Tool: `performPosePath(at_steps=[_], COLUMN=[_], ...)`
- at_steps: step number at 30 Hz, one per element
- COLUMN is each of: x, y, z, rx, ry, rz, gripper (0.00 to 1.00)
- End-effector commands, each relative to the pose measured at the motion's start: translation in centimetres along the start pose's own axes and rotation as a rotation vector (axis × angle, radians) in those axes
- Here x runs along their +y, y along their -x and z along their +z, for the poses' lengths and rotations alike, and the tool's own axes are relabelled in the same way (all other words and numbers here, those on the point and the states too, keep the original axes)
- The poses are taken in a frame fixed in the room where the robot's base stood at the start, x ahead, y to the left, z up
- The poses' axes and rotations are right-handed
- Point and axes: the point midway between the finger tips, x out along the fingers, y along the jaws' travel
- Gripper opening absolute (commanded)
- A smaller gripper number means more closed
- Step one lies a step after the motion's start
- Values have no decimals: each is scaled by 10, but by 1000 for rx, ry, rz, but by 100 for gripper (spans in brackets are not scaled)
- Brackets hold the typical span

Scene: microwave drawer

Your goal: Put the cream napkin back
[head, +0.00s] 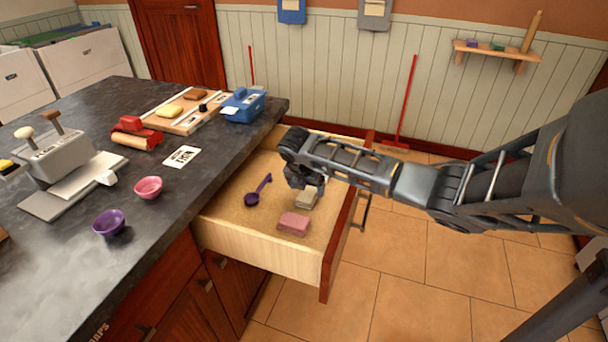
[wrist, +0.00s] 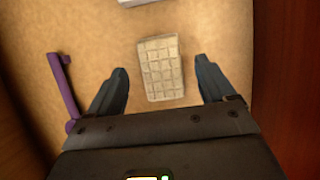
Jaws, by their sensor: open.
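A cream folded napkin (head: 306,200) lies on the floor of the open drawer (head: 262,239). In the wrist view the cream napkin (wrist: 160,68), with a grid pattern, lies between and just beyond the two fingertips. My gripper (head: 309,184) is inside the drawer, above the napkin. Its fingers (wrist: 161,82) are spread on either side of the napkin, with a gap on both sides. I cannot tell how high the fingertips are above the drawer floor.
A pink folded napkin (head: 294,223) and a purple spoon (head: 258,190) lie in the drawer. The dark countertop (head: 60,245) beside it carries a purple bowl (head: 109,222), a pink bowl (head: 148,188), a wooden board (head: 185,122) and a blue box (head: 243,105).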

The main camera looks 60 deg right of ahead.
Motion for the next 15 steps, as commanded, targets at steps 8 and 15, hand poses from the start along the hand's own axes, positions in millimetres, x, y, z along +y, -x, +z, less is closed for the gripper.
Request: performPosePath(at_steps=[8,15], x=[0,0], y=[59,89], z=[0,0], rx=[-1,0], ry=[0,-1], rz=[4,2], gripper=[83,83])
